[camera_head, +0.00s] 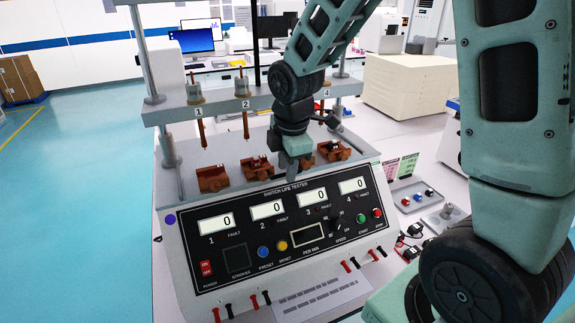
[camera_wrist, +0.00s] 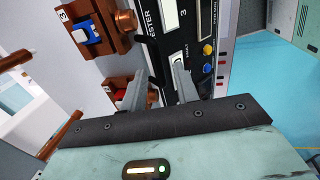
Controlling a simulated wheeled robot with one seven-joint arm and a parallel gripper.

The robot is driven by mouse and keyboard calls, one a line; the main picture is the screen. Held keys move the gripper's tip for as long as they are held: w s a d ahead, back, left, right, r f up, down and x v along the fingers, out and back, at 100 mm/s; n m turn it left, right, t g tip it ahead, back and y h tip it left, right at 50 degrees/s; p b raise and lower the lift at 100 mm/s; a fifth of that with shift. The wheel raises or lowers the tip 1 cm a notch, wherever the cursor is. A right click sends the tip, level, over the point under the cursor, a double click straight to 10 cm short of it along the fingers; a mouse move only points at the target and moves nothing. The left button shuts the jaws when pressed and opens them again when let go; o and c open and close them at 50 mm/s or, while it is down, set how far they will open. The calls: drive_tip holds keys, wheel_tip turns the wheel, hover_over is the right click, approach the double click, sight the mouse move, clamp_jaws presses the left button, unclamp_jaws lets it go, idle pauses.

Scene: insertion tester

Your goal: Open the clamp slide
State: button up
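Several orange-brown clamp fixtures stand in a row on the white deck of the switch life tester (camera_head: 262,226). In the head view the far-left one (camera_head: 212,179), the second (camera_head: 257,167) and the far-right one (camera_head: 334,151) show; the third is mostly hidden by my gripper (camera_head: 293,172). The wrist view shows one clamp with a blue switch (camera_wrist: 91,32) at upper left, and another with a red part (camera_wrist: 121,91), partly behind a finger.
Copper-coloured plunger rods (camera_head: 202,133) hang from the grey crossbar (camera_head: 200,111) above the clamps. Upright posts (camera_head: 143,55) flank them. A small tray with red and blue switches (camera_head: 416,196) lies right of the tester.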

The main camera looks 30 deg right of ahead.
drive_tip(key=s+r+b, duration=0.2)
drive_tip(key=s+r, duration=0.1)
drive_tip(key=r, duration=1.4)
drive_tip(key=shift+a, duration=0.3)
